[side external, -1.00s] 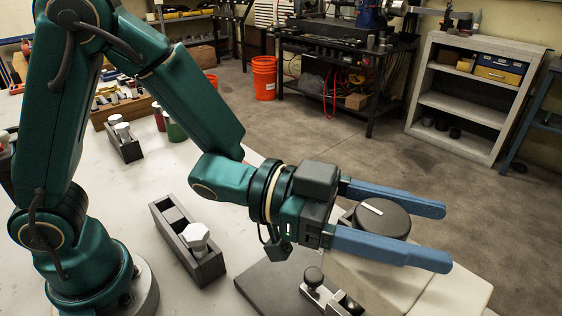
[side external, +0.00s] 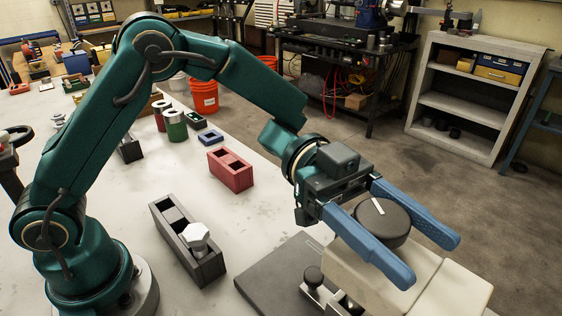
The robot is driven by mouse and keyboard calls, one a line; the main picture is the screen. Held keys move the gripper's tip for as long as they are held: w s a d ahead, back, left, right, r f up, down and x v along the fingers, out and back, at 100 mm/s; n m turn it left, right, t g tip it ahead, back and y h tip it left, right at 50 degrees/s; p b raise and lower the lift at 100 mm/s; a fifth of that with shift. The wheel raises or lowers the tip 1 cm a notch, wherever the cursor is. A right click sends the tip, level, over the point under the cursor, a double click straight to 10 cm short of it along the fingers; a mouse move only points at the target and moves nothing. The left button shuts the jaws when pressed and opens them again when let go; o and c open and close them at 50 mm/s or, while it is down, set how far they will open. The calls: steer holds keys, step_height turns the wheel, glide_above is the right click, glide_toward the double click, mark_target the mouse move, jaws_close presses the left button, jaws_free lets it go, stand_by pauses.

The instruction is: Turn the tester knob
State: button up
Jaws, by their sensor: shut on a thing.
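The tester knob (side external: 386,219) is a round black knob with a white mark on its top. It sits on top of the pale tester body (side external: 440,285) at the lower right of the side view. My gripper (side external: 432,261) has two long blue fingers, one on each side of the knob, closed against its sides. The fingertips reach past the knob. The white mark points toward the upper left, roughly toward my wrist. The lower part of the knob is partly hidden by the near finger.
A dark plate (side external: 275,275) lies under the tester, with a small black-knobbed clamp (side external: 313,277) beside it. A dark block with a silver hex piece (side external: 197,237) and a red block (side external: 230,169) stand to the left. The bench between them is clear.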

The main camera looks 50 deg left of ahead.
steer(key=m+g+y, duration=0.1)
steer(key=m+g, duration=0.1)
steer(key=g, duration=0.1)
steer(key=s+m+g+y, duration=0.1)
steer(key=m+g, duration=0.1)
steer(key=shift+a+g, duration=0.2)
steer(key=shift+g, duration=0.2)
steer(key=shift+s+a+m+g+y, duration=0.1)
steer(key=shift+s+m+g+y, duration=0.05)
steer(key=shift+m+g+y, duration=0.55)
steer(key=shift+s+a+m+g+y, duration=0.15)
steer(key=shift+m+g+y, duration=0.35)
steer(key=shift+g, duration=0.3)
steer(key=shift+s+m+g+y, duration=0.1)
steer(key=shift+m+g+y, duration=0.2)
steer(key=shift+g, duration=0.1)
steer(key=o, duration=1.4)
steer(key=shift+c, duration=0.2)
steer(key=shift+d+r+n+t+h, duration=0.1)
steer(key=shift+n+t+h, duration=0.5)
steer(key=shift+t, duration=0.1)
